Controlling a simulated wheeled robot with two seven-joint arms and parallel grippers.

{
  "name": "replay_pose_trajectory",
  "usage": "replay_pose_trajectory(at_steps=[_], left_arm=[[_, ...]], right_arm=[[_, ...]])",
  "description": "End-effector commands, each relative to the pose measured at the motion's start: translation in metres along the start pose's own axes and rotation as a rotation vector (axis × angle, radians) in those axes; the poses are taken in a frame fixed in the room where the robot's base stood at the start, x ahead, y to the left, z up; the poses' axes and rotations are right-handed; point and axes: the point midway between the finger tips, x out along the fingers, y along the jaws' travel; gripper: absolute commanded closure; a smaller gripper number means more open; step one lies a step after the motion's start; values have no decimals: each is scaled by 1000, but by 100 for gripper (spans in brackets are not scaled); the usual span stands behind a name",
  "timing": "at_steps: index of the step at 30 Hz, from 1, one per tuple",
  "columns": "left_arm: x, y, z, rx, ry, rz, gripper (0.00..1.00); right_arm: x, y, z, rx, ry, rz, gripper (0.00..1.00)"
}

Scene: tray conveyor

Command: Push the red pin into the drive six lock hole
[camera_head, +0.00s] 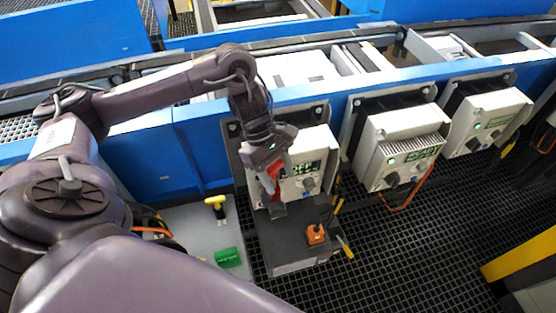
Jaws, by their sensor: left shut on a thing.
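My left gripper (271,190) is in front of the left drive box (313,140), whose label seems to read OFF. It is shut on a red piece (275,172), which I take to be the red pin; the fingers cover much of it. A dark knob (308,184) shows on this box, to the right of the gripper. The lock hole cannot be made out, and I cannot tell whether the pin touches the box. I cannot read which drive is number six. My right gripper is out of view.
A middle drive box (399,131) reads READY; another drive box (491,112) stands further right. Below the gripper is a dark box (280,245) with an orange piece (316,234). A grey surface (197,240) holds a yellow T-handle (217,203) and green block (228,257).

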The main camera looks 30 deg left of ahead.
Motion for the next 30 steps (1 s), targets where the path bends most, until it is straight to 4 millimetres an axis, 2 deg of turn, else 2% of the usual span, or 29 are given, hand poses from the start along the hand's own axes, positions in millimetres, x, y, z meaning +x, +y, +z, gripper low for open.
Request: replay_pose_trajectory(at_steps=[20, 21, 26, 30], left_arm=[[17, 0, -8, -1, 0, 0, 72], [16, 0, -8, -1, 1, 0, 46], [15, 0, -8, -2, 1, 2, 25], [15, 2, -8, -3, 2, 6, 24]], right_arm=[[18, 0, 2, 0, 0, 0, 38], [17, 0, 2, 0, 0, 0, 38], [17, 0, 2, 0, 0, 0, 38], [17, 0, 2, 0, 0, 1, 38]])
